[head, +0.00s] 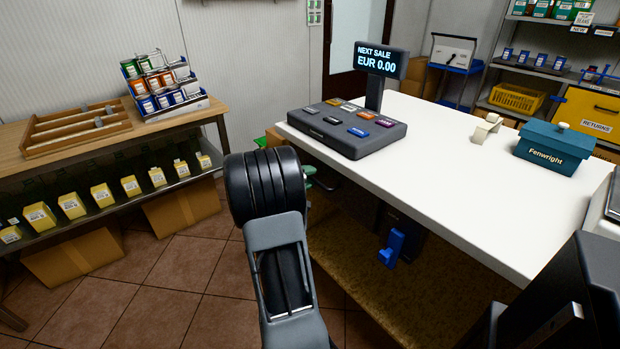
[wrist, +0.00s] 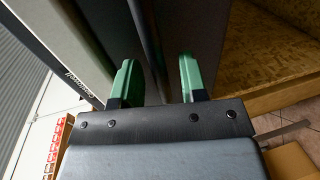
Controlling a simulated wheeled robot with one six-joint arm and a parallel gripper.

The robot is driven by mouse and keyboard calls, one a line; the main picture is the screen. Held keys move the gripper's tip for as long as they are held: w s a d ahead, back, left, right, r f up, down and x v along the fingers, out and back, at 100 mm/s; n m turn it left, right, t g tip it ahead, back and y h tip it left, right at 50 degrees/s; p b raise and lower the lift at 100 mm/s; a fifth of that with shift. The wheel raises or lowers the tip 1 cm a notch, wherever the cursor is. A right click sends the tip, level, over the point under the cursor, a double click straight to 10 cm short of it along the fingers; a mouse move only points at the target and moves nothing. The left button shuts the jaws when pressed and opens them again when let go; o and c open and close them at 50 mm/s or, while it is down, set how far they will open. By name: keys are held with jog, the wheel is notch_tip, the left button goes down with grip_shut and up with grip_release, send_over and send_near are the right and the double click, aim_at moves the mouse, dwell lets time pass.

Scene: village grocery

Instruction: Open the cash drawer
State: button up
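The cash register (head: 347,127) stands at the far left end of the white counter, its display (head: 381,61) reading "NEXT SALE EUR 0.00". In the wrist view a dark grey panel (wrist: 208,40), seemingly the drawer front, fills the middle, with a long dark bar (wrist: 148,40) like a handle running across it. My gripper (wrist: 158,65) is open, its two green fingers on either side of this bar, with gaps showing beside it. I cannot tell how deep the fingers reach. In the head view my arm hides most of the gripper and the drawer area.
The white counter (head: 450,180) runs along the right, over a brown lower shelf (head: 420,290) holding a blue object (head: 392,248). A teal Fenwright box (head: 553,147) sits on top. A wooden table (head: 60,135) stands left. Tiled floor (head: 165,290) is clear between.

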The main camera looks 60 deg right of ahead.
jog(key=shift+s+d+f, duration=0.1)
jog(key=shift+s+d, duration=0.05)
jog(key=shift+d, duration=0.3)
jog(key=shift+c, duration=0.4)
grip_shut()
